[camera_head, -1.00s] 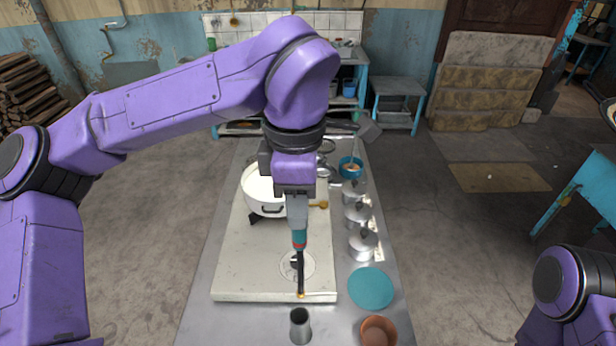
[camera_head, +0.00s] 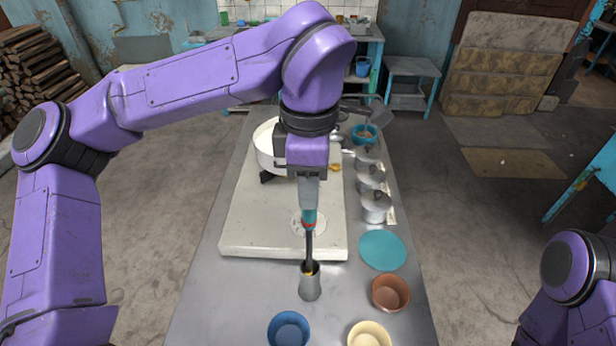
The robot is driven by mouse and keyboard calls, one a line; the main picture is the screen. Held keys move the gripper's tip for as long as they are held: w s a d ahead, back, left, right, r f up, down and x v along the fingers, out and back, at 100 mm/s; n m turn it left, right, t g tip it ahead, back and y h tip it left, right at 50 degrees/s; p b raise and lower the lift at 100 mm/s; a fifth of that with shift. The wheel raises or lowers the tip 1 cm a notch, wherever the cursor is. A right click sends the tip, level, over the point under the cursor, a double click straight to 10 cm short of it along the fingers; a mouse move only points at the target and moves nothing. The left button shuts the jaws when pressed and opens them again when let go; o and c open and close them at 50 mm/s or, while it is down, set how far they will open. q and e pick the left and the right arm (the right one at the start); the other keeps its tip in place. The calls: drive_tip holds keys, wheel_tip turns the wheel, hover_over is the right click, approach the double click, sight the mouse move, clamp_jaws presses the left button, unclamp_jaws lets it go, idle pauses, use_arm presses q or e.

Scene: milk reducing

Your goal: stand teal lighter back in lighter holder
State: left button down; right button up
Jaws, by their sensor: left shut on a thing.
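The teal lighter (camera_head: 309,217) has a teal grip and a long dark stem that points down. My left gripper (camera_head: 310,200) is shut on its upper end and holds it nearly upright. The lighter holder (camera_head: 310,287) is a grey metal cup standing on the metal table in front of the white stove top. The lighter's lower tip is at the holder's mouth in the picture; I cannot tell how far inside it is. My right arm shows only in part at the lower right, and its gripper is out of view.
A white pot (camera_head: 268,146) stands on the stove top (camera_head: 245,225). Lidded metal pots (camera_head: 375,207), a teal disc (camera_head: 382,250) and a brown bowl (camera_head: 390,292) line the right. A blue bowl (camera_head: 288,329) and a cream bowl (camera_head: 369,334) stand in front.

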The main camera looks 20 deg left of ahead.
use_arm(q)
drive_tip(key=f, duration=0.1)
drive_tip(key=f+b, duration=0.1)
drive_tip(key=f, duration=0.1)
drive_tip(key=shift+w+f, duration=0.1)
drive_tip(key=shift+w, duration=0.3)
drive_tip(key=shift+s+f+b, duration=0.2)
drive_tip(key=shift+f+b, duration=0.65)
drive_tip(key=shift+f, duration=0.1)
drive_tip(key=shift+w+f, duration=0.1)
drive_tip(key=shift+f, duration=0.25)
drive_tip(key=c, duration=0.8)
unclamp_jaws()
wheel_tip(320, 180, up, 11)
drive_tip(key=shift+f, duration=0.15)
